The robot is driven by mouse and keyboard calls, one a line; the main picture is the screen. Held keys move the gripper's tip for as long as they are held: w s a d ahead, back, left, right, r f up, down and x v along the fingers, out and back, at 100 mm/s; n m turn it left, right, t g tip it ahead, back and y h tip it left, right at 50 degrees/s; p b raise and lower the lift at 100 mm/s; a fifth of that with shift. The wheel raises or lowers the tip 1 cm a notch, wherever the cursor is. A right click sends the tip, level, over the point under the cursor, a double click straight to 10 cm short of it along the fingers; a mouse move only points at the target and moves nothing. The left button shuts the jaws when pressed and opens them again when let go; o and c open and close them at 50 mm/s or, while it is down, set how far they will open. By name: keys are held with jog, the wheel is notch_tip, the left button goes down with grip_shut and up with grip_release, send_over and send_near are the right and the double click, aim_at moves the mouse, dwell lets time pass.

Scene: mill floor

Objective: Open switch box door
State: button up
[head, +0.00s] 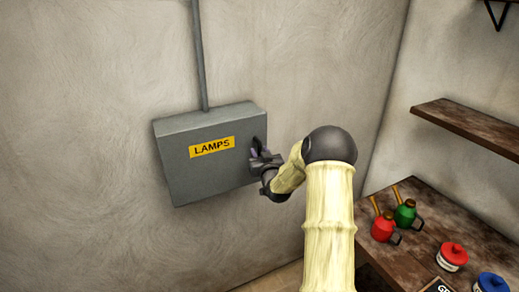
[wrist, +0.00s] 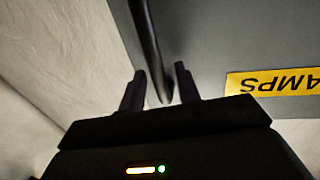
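The grey switch box (head: 208,167) is fixed to the wall with a yellow LAMPS label (head: 212,147) on its door. The door looks closed. A dark handle (head: 256,147) stands near the door's right edge, partly hidden by my gripper (head: 262,160). In the wrist view the box door (wrist: 225,45), part of the label (wrist: 272,82) and the dark curved handle (wrist: 147,40) show. My gripper's two fingers (wrist: 160,88) are apart, with the handle's end between them. A gap shows on the left side of the handle; contact on the right side is unclear.
A grey conduit (head: 199,55) runs up from the box. At the right, a wooden table (head: 413,250) holds a red oil can (head: 383,227), a green oil can (head: 405,213) and red-lidded and blue-lidded jars. A wooden shelf (head: 470,128) hangs above. The wall left of the box is clear.

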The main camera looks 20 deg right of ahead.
jog(key=shift+w, duration=0.4)
jog(key=shift+c, duration=0.2)
grip_shut()
jog(key=shift+s+d, duration=0.1)
